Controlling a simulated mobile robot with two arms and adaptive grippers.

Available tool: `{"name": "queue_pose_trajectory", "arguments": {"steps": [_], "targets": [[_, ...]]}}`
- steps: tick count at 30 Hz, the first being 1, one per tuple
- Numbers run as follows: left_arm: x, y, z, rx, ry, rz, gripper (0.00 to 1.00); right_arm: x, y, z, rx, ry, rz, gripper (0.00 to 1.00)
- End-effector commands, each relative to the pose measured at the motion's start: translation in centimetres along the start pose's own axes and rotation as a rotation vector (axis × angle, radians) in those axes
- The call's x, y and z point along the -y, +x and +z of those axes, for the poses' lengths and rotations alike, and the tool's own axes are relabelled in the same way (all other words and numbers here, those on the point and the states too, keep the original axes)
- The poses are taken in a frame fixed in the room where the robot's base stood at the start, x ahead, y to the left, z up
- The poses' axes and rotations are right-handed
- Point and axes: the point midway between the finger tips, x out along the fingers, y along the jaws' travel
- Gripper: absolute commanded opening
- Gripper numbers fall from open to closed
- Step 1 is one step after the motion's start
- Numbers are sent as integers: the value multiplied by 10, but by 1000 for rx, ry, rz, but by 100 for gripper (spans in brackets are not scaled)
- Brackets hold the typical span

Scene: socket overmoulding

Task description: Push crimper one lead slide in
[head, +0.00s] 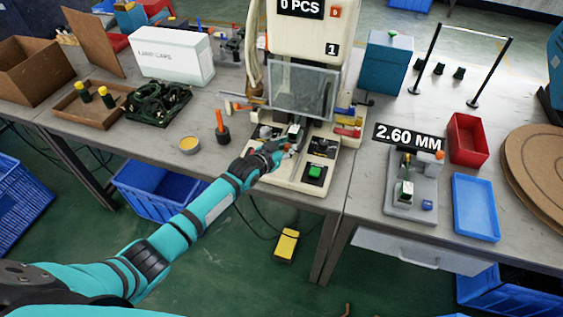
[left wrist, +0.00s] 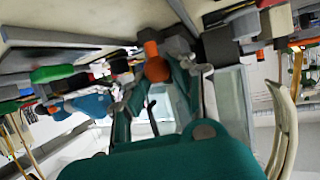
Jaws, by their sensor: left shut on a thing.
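Crimper one (head: 318,38) is the cream machine with the sign "1" and a "0 PCS" display at the back middle. It has a clear guard (head: 303,90) and a cream base (head: 270,183). My left gripper (head: 284,150) is at the left side of the base, below the guard. In the left wrist view, my left gripper (left wrist: 160,82) is shut on an orange knob (left wrist: 154,64), apparently the lead slide's handle. The arm and fingers hide most of the slide in the head view. My right gripper is not in view.
A green button (head: 315,171) sits on the base's front right. A grey gauge fixture (head: 403,195), red bin (head: 467,140) and blue tray (head: 475,207) stand to the right.

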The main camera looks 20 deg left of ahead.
Motion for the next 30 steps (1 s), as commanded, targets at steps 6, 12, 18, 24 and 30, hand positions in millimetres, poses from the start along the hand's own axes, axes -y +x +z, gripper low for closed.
{"name": "queue_pose_trajectory", "arguments": {"steps": [6, 12, 18, 24, 30], "targets": [[0, 2, -2, 0, -3, 0, 0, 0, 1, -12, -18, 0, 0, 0], [1, 2, -2, -1, -3, 0, 30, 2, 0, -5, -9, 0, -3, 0], [0, 1, -1, 1, -1, 0, 47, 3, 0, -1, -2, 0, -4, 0], [0, 1, 0, 2, -1, 0, 47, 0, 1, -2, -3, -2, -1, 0], [1, -16, 1, 2, -1, 0, 47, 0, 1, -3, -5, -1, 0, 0]]}}
